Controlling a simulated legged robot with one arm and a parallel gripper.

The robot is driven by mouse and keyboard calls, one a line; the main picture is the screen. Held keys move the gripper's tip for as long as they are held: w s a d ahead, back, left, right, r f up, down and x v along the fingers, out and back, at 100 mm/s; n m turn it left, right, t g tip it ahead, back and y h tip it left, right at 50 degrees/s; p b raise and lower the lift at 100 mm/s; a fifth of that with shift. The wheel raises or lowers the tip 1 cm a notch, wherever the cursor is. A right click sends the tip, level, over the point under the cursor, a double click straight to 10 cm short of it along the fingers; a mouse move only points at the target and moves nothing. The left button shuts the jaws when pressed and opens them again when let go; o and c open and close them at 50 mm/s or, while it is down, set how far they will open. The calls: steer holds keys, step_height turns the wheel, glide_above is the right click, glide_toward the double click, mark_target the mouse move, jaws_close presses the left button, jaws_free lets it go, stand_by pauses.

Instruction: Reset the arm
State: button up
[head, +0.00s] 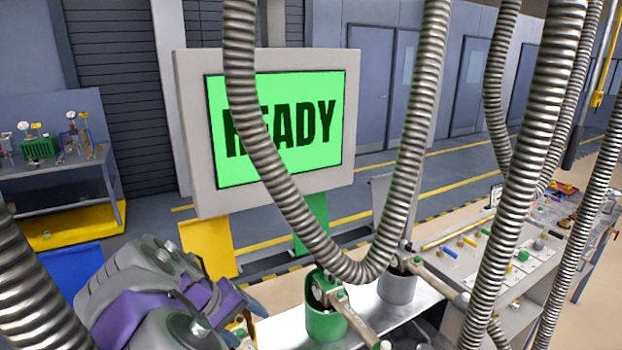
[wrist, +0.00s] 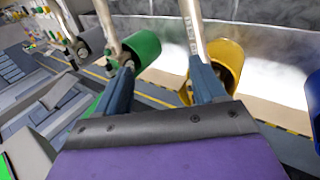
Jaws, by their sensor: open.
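My gripper (wrist: 165,85) shows in the wrist view as two blue-grey fingers spread apart, with nothing between them. In the head view my arm, grey and purple, is at the lower left, and the gripper end (head: 250,308) is partly hidden there. A green cup-shaped holder (wrist: 142,48) is by the left finger and a yellow one (wrist: 222,65) is behind the right finger. Each has a metal nozzle or pipe in it. I cannot tell whether the fingers touch them. In the head view the green holder (head: 326,318) is just right of the gripper.
A screen (head: 300,130) reads READY on green. Ribbed metal hoses (head: 345,268) hang across the head view in front of it. A grey holder (head: 397,288) stands right of the green one. A control panel (head: 510,250) is at the right, a workbench (head: 50,165) at the left.

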steer(key=s+d+r+m+g+y, duration=0.1)
steer(key=s+d+r+m+g, duration=0.15)
steer(key=d, duration=1.05)
steer(key=s+d+r+m+g, duration=0.1)
steer(key=s+d+m, duration=0.25)
steer(key=d, duration=0.85)
steer(key=s+d+f+y, duration=0.1)
steer(key=s+f, duration=0.1)
steer(key=s, duration=0.5)
steer(key=s+d+f+m+g+y, duration=0.1)
steer(key=s+d+f, duration=0.1)
steer(key=s, duration=0.6)
steer(key=s+d+f+g+y, duration=0.1)
steer(key=s+d+f+y, duration=0.1)
steer(key=s+f, duration=0.2)
steer(key=s, duration=0.3)
steer(key=shift+s, duration=0.4)
